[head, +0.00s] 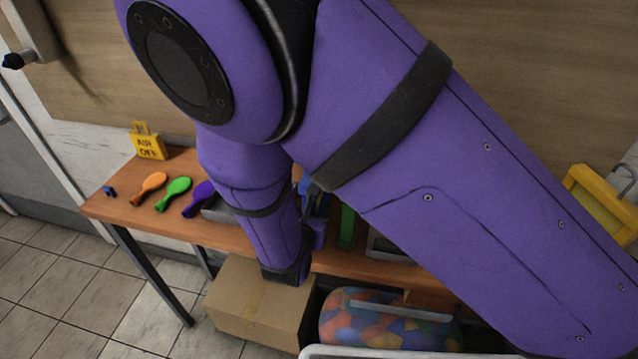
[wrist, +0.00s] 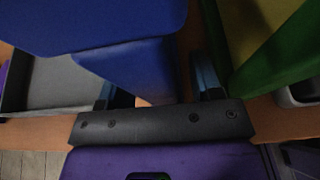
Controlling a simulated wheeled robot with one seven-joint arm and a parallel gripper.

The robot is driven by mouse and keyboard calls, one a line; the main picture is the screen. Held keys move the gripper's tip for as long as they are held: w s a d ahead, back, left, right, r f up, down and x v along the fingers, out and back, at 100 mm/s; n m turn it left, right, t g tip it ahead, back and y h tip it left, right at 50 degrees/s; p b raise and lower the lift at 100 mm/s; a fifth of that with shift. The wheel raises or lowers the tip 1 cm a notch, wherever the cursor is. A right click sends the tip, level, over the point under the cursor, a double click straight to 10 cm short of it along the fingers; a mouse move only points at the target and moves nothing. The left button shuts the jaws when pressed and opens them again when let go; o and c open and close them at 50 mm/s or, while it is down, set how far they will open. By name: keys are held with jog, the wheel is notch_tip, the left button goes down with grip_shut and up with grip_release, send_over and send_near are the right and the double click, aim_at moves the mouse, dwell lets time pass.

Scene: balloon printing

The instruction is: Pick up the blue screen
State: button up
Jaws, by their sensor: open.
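The blue screen (wrist: 110,25) fills the top left of the wrist view. Its narrower blue part (wrist: 140,70) lies between the two fingers of my gripper (wrist: 155,85), which is open around it. I cannot tell whether either finger touches it. In the head view a small part of the blue screen (head: 318,202) shows among my arm links. My arm hides most of it and the fingertips there.
A green screen (wrist: 270,60) stands close on the right, and a grey tray (wrist: 52,82) is on the left. A cardboard box (head: 250,305) stands below.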

jog(key=shift+w+f, duration=0.15)
jog(key=shift+w, duration=0.1)
grip_shut()
jog(key=shift+r, duration=5.05)
